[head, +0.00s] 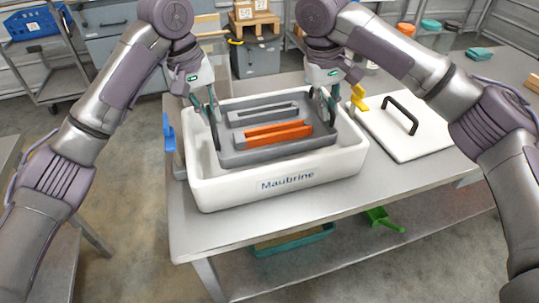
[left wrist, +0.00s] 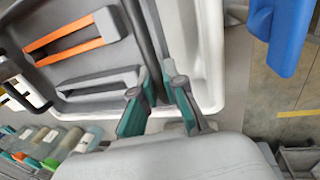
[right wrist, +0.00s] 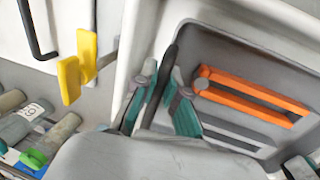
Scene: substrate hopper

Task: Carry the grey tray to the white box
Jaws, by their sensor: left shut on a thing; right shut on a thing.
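The grey tray (head: 275,158) is over or inside the white box (head: 335,170), within its rim; I cannot tell whether it rests on the bottom. It looks about level and has a dark upright handle at each end. My left gripper (head: 209,112) is shut on the left handle, which also shows in the left wrist view (left wrist: 148,40). My right gripper (head: 324,92) is shut on the right handle, seen in the right wrist view (right wrist: 164,75). An orange slotted piece (head: 274,133) and a grey slotted piece (head: 262,113) lie in the tray.
The box stands on a grey table (head: 300,212). A white lid with a black handle (head: 425,140) lies at right, beside a yellow tool (head: 358,97). A blue item (head: 169,133) is at the box's left. A green scoop (head: 380,218) lies on the lower shelf.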

